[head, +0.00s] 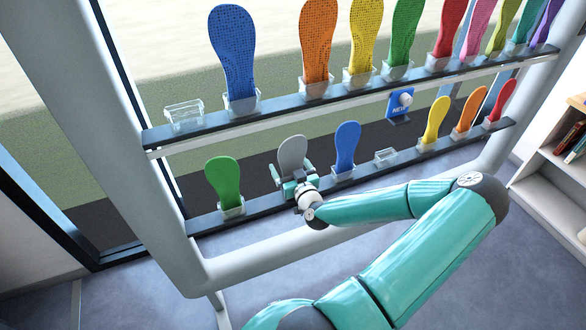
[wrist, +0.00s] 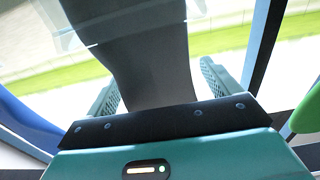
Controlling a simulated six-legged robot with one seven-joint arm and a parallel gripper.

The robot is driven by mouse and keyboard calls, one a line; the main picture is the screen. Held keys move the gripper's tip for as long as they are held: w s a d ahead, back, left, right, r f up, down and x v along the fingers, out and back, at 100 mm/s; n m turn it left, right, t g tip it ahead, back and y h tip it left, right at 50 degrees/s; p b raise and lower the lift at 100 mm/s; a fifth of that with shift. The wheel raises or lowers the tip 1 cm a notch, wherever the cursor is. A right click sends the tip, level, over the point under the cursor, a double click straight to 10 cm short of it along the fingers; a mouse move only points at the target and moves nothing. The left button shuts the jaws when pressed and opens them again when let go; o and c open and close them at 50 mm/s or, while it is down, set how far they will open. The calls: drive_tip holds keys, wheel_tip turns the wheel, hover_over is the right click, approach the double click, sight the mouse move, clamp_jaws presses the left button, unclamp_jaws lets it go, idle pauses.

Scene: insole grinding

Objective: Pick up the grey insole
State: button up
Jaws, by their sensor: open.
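The grey insole (head: 291,154) stands upright on the lower shelf of the rack, between a green insole and a blue insole. My gripper (head: 290,175) is in front of it at its lower half, with one finger on each side. In the wrist view the grey insole (wrist: 145,60) rises between the two open fingers of my gripper (wrist: 160,90). Gaps show between the fingers and the insole's edges. The insole's base and any holder under it are hidden by my gripper.
On the lower shelf, a green insole (head: 223,181) stands to the left and a blue insole (head: 346,146) to the right, both close by. An empty clear holder (head: 386,156) sits further right. The upper shelf (head: 210,122) with more insoles is above. A bookshelf (head: 550,165) stands far right.

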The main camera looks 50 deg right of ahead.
drive_tip(key=shift+w, duration=0.1)
drive_tip(key=shift+c, duration=0.2)
drive_tip(key=c, duration=1)
drive_tip(key=shift+d+r, duration=0.1)
drive_tip(key=shift+r, duration=0.05)
